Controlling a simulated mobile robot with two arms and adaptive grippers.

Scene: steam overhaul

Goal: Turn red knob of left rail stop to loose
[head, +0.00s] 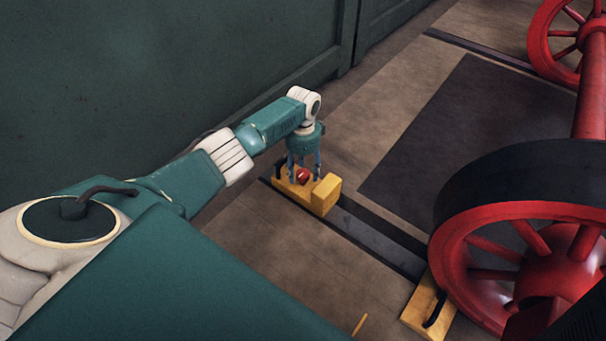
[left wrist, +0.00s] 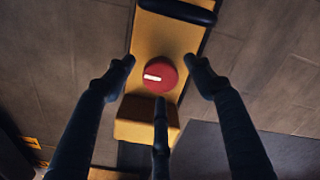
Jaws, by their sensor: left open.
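The yellow left rail stop (head: 316,194) sits on the dark rail in the middle of the head view. Its red knob (head: 303,174) is on top and shows clearly in the left wrist view (left wrist: 160,75), with a white mark pointing left. My left gripper (head: 304,172) points down over the knob. Its fingers are open around the knob, apart from it in the left wrist view (left wrist: 160,80). Whether any finger touches the stop's body is hard to tell. My right gripper is not in view.
A red wheel set (head: 560,270) with a dark tread stands on the right. A second yellow stop (head: 424,310) sits against its near wheel. A dark mat (head: 455,145) lies between the rails. A green wall (head: 170,70) runs behind my left arm.

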